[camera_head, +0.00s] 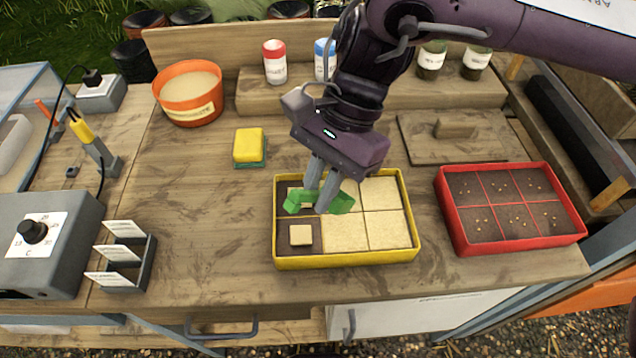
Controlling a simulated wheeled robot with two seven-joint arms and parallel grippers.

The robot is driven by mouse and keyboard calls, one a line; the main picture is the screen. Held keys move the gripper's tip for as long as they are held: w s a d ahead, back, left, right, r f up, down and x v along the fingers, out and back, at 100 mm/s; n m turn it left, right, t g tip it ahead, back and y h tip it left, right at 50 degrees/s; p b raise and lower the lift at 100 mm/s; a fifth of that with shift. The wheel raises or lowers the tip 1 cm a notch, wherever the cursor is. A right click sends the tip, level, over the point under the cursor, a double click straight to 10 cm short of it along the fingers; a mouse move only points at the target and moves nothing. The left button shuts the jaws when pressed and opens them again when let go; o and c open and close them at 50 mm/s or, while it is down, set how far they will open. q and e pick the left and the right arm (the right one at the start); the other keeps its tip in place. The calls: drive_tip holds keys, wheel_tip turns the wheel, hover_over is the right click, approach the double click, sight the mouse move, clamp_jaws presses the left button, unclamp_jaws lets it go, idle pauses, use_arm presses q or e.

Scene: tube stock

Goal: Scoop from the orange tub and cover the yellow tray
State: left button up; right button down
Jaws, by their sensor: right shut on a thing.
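The orange tub (188,108) stands at the back left, holding pale granules. The yellow tray (348,262) sits at the front middle. Four of its six cells, the middle and right columns, are covered with pale material. The two left cells show dark soil; the front one has a small pale square patch (301,235) and the back one is partly hidden. My right gripper (321,198) points down over the tray's back left part, shut on a green scoop (341,203) that is mostly hidden by the fingers. My left gripper is out of view.
A red tray (510,249) with seeded dark cells stands to the right. A yellow-and-green sponge (249,147) lies left of my right gripper. Shakers, including a red-topped one (274,62), stand behind. A label rack (122,262) and grey control box (45,245) are at left.

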sight(316, 191)
wheel_tip(316, 191, up, 4)
drive_tip(key=t+h+p, duration=0.3)
drive_tip(key=shift+s+a+f, duration=0.1)
drive_tip(key=shift+a+f, duration=0.05)
drive_tip(key=shift+f, duration=0.1)
drive_tip(key=r+t+h+p, duration=0.1)
drive_tip(key=t+p, duration=0.1)
drive_tip(key=p, duration=0.1)
drive_tip(key=shift+r+h+p, duration=0.15)
drive_tip(key=shift+h+p, duration=0.25)
drive_tip(key=shift+r+t+h+p, duration=0.1)
drive_tip(key=shift+t+h+p, duration=0.2)
drive_tip(key=shift+p, duration=0.05)
drive_tip(key=w+d+f, duration=0.3)
drive_tip(key=d, duration=0.6)
drive_tip(key=w+d+f+m, duration=0.1)
drive_tip(key=w+d, duration=0.3)
drive_tip(key=d, duration=0.5)
drive_tip(key=shift+x, duration=0.95)
